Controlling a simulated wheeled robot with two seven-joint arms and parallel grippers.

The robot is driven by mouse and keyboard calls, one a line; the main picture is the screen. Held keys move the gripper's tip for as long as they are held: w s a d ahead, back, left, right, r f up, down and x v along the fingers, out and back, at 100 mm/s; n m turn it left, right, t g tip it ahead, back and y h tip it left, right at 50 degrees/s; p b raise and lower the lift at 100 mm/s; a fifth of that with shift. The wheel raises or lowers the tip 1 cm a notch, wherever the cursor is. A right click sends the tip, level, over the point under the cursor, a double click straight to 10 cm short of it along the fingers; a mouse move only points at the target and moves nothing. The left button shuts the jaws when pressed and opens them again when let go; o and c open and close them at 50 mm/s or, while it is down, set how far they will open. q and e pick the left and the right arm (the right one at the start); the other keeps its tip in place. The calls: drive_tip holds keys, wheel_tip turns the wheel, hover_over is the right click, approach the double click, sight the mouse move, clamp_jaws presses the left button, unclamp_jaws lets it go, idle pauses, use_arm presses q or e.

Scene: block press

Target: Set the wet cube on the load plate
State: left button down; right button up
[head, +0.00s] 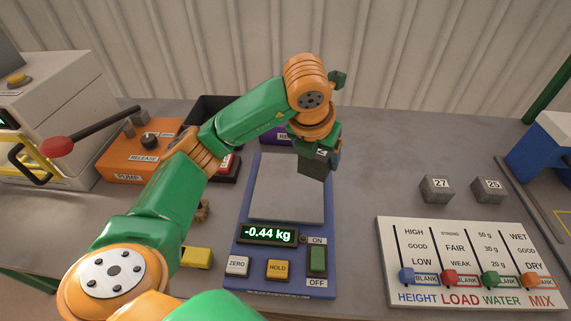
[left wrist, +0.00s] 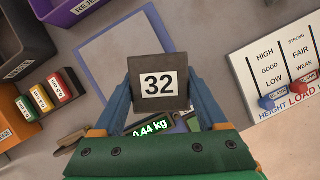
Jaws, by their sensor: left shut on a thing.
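My left gripper (head: 318,152) is shut on a dark grey cube (head: 314,168) and holds it above the right side of the blue scale. In the left wrist view the cube (left wrist: 158,84) has a white label reading 32 and sits between the two blue fingers. The grey load plate (head: 287,190) of the scale (head: 241,210) is bare, and its display (head: 268,234) reads -0.44 kg. The plate (left wrist: 115,52) lies beyond and below the cube in the left wrist view. My right gripper is not in view.
Two grey cubes labelled 27 (head: 436,190) and 25 (head: 487,190) sit at the right, behind a white slider board (head: 470,262). An orange pump box (head: 130,158) and a machine with a red-knobbed lever (head: 57,146) stand at the left. Dark bins are at the back.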

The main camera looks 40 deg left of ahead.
use_arm(q)
drive_tip(key=a+f, duration=0.6)
drive_tip(key=shift+s+a, duration=0.1)
drive_tip(key=shift+a, duration=0.25)
wheel_tip(320, 180, down, 3)
drive_tip(key=shift+r+p, duration=0.2)
drive_tip(key=shift+p, duration=0.5)
drive_tip(key=shift+f, duration=0.5)
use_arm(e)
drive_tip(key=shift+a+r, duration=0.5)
use_arm(q)
drive_tip(key=shift+a, duration=0.1)
